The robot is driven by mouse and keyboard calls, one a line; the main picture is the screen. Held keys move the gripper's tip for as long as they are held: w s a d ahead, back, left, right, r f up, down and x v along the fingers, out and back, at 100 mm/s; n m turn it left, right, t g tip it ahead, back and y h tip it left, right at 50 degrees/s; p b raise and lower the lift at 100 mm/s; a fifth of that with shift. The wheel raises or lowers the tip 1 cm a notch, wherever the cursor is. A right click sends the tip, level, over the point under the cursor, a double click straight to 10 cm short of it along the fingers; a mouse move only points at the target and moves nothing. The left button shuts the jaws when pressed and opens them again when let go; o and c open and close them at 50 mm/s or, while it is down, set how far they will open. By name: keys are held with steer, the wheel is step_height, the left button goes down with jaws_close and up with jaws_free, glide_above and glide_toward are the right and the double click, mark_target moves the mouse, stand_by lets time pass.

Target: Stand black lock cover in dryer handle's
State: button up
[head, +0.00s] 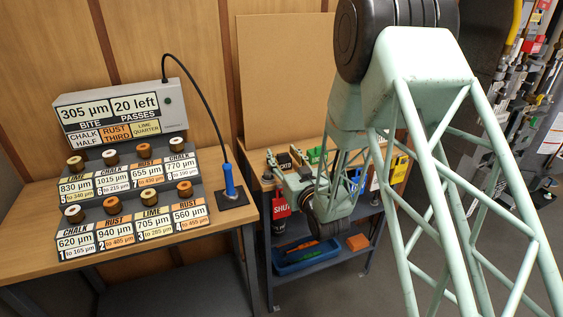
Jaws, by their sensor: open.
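I cannot pick out a black lock cover or the dryer handle in the head view. Lock and tag items stand on the right-hand bench, including a red tag reading SHUT (281,203), a green piece (315,156) and a yellow piece (398,168). My gripper (277,168) is small and partly seen at the end of my pale green arm, over the left part of that bench. It is open. I cannot make out anything between its fingers. My arm hides much of the bench top.
The left bench holds a grey display (122,112), a stepped rack of labelled spools (130,193) and a blue-handled probe (230,180) on a cable. A blue tray (300,262) and orange block (357,242) sit on the lower shelf. A crowded tool wall is at right.

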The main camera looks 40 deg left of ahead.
steer(key=shift+c, duration=0.3)
steer(key=c, duration=0.9)
steer(key=shift+o, duration=0.2)
steer(key=shift+r, duration=0.1)
steer(key=shift+r+p, duration=0.4)
steer(key=shift+r, duration=0.8)
steer(key=w+d+r+p, duration=0.2)
steer(key=d, duration=1.3)
steer(key=shift+w+d+r, duration=0.2)
steer(key=shift+w+d, duration=0.2)
